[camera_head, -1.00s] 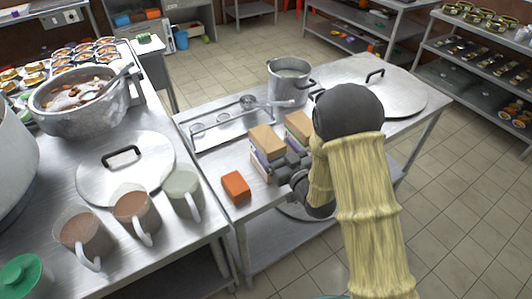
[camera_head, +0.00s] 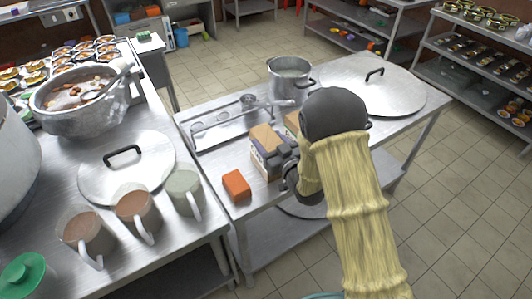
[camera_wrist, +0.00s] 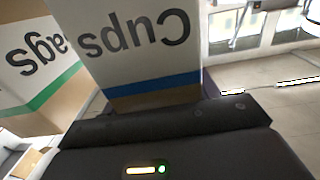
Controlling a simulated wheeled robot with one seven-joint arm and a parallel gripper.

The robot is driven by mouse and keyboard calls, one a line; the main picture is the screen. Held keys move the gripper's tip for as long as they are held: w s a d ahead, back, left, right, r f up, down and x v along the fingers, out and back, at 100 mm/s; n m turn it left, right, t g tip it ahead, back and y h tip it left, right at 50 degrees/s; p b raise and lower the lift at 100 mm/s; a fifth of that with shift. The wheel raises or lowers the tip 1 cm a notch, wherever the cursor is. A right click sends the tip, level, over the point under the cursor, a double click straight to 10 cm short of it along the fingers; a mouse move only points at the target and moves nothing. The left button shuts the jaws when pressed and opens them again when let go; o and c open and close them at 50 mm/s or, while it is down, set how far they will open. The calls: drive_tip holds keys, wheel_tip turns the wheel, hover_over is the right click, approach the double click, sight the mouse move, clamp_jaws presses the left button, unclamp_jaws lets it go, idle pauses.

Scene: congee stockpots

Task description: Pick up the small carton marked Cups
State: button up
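The small carton marked Cups (camera_wrist: 140,45) fills the upper middle of the wrist view, its word upside down above a blue band. It appears to be the nearer tan-topped carton (camera_head: 264,135) on the middle table in the head view. My gripper (camera_head: 280,158) is at its right side, hiding part of that face. In the wrist view, finger parts show at both sides of the carton, close to its edges; it looks open around the carton, and contact is unclear. A carton marked Bags (camera_wrist: 40,55), with a green band, stands beside it.
An orange block (camera_head: 236,185) lies left of the cartons. Behind are a shallow metal tray (camera_head: 215,140) and a small pot (camera_head: 290,80). A large lid (camera_head: 390,92) lies at the right. Mugs (camera_head: 137,210) stand on the left table.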

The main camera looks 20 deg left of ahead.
drive_tip(key=c, duration=1)
drive_tip(key=shift+o, duration=0.2)
drive_tip(key=shift+r, duration=0.1)
wheel_tip(320, 180, up, 10)
drive_tip(key=shift+f, duration=0.1)
